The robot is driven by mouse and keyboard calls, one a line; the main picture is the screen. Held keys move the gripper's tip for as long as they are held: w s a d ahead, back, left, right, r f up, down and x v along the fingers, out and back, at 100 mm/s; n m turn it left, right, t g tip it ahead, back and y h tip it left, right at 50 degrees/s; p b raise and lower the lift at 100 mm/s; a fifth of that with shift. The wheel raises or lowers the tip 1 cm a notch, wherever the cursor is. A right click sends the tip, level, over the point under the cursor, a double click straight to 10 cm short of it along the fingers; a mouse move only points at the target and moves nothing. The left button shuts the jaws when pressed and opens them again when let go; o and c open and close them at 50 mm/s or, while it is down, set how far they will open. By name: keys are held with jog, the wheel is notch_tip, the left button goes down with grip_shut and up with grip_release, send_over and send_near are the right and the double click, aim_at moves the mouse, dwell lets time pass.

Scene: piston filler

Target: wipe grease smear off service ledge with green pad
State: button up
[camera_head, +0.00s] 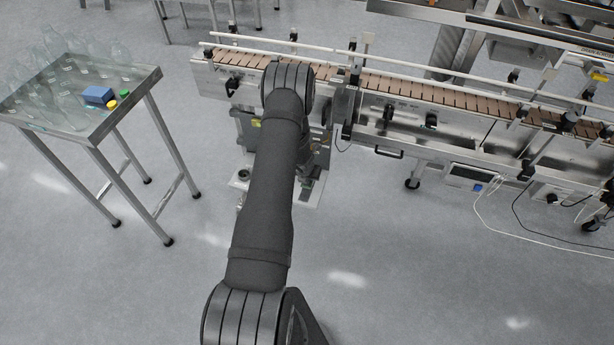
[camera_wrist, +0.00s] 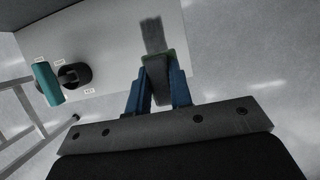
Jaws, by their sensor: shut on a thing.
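In the wrist view, my gripper (camera_wrist: 159,74) has blue fingers shut on the pad (camera_wrist: 157,84). The pad looks dark grey with a thin green edge at its far end. The light service ledge (camera_wrist: 105,40) lies beneath it. A dark grey streak (camera_wrist: 152,34), which looks like the grease smear, runs on the ledge just beyond the pad's far end. I cannot tell whether the pad touches the ledge. In the head view my arm hides the gripper and pad; part of the ledge (camera_head: 309,193) shows beside the arm.
A teal cylinder (camera_wrist: 48,84) and a black round fitting (camera_wrist: 75,76) with small labels are left of the pad. In the head view, a conveyor (camera_head: 440,95) runs behind. A steel table (camera_head: 140,85) with clear bottles, a blue block (camera_head: 97,94) and small caps stands left.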

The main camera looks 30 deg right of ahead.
jog(key=shift+a+f+m+g, duration=0.4)
jog(key=shift+f+m, duration=0.05)
jog(key=shift+m, duration=0.55)
jog(key=m, duration=0.1)
jog(key=a+f+m, duration=0.1)
jog(key=shift+s+m+g+h, duration=0.2)
jog(key=shift+m+g+h, duration=0.2)
jog(key=m, duration=0.1)
jog(key=a+m+g, duration=0.1)
jog(key=f+m, duration=0.1)
jog(key=m, duration=0.1)
jog(key=shift+s+a+g, duration=0.2)
jog(key=shift+s+g, duration=0.1)
jog(key=shift+s, duration=0.05)
jog(key=shift+f, duration=3.8)
jog(key=shift+w+d+f+h, duration=0.3)
jog(key=shift+w+d, duration=0.4)
jog(key=shift+w, duration=0.05)
grip_shut()
jog(key=shift+w+d, duration=0.5)
jog(key=shift+d, duration=0.1)
jog(key=shift+w+d, duration=3.3)
jog(key=shift+s+a, duration=4.55)
jog(key=shift+a, duration=0.05)
jog(key=shift+r, duration=4.1)
